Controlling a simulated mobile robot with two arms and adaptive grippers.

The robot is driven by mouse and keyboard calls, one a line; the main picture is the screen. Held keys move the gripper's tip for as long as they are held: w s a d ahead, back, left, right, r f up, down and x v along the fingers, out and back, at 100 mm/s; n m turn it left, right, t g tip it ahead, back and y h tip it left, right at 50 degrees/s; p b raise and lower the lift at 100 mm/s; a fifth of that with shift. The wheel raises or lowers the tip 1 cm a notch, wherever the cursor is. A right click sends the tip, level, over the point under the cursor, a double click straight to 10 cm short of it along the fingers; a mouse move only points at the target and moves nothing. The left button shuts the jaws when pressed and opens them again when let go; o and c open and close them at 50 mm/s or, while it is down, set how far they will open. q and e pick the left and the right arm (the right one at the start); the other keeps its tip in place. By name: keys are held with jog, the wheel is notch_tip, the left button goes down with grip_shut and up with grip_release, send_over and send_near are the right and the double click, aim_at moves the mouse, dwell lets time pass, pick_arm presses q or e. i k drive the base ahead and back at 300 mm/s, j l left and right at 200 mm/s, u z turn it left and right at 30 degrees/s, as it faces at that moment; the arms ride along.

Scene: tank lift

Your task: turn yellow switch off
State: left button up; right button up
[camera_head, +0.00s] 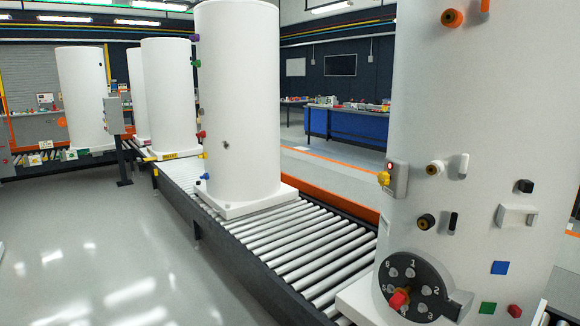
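The yellow switch (384,178) sits on the left side of a small grey box (399,180) fixed to the large white tank (440,120) at the right. A small red spot, perhaps a lamp, shows on the box just above the switch. The exact position of the switch lever is too small to tell. Neither of my grippers shows in this view.
Below the switch, the tank carries a dark numbered dial (411,272) with a red knob (399,299). Knobs and coloured squares lie to its right. A roller conveyor (310,240) bears another white tank (238,100). The grey floor (110,240) at left is clear.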

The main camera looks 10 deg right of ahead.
aim_at(383, 179)
jog(key=i+j, duration=0.15)
jog(key=i, duration=0.4)
jog(key=i+j+u, duration=0.1)
jog(key=i, duration=0.45)
jog(key=i+j+u, duration=0.1)
jog(key=i, duration=0.45)
